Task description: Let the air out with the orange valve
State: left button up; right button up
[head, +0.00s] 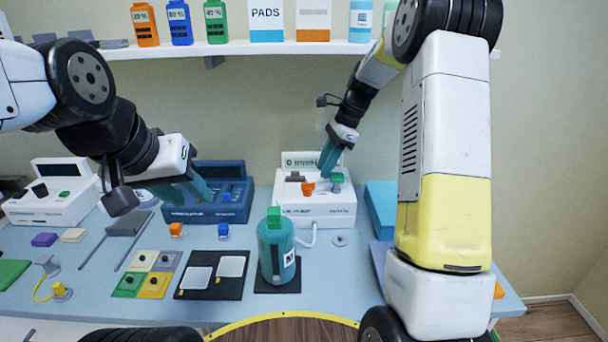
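The orange valve (308,188) sits on top of the white machine (316,208) at the back middle of the table, left of a green knob (337,178). My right gripper (327,168) comes down from the upper right, with its teal fingertips just above and behind the valve and knob. Its fingers overlap in this view, so I cannot see whether there is a gap between them or whether they touch anything. My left gripper (186,192) is over the dark blue machine (235,193), its teal fingers apart and nothing seen between them.
A teal bottle (275,250) with a green cap stands in front of the white machine. A grey hose (309,237) hangs from the machine's front. Black pads and coloured tiles lie on the blue table. A shelf (250,48) with bottles and boxes runs above.

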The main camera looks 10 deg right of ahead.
aim_at(308, 183)
jog(key=shift+s+a, duration=0.15)
jog(key=shift+a, duration=1)
jog(key=x, duration=0.3)
jog(key=shift+a+f, duration=0.2)
jog(key=shift+f, duration=0.1)
jog(key=shift+a+f, duration=0.3)
jog(key=shift+f, duration=0.3)
grip_shut()
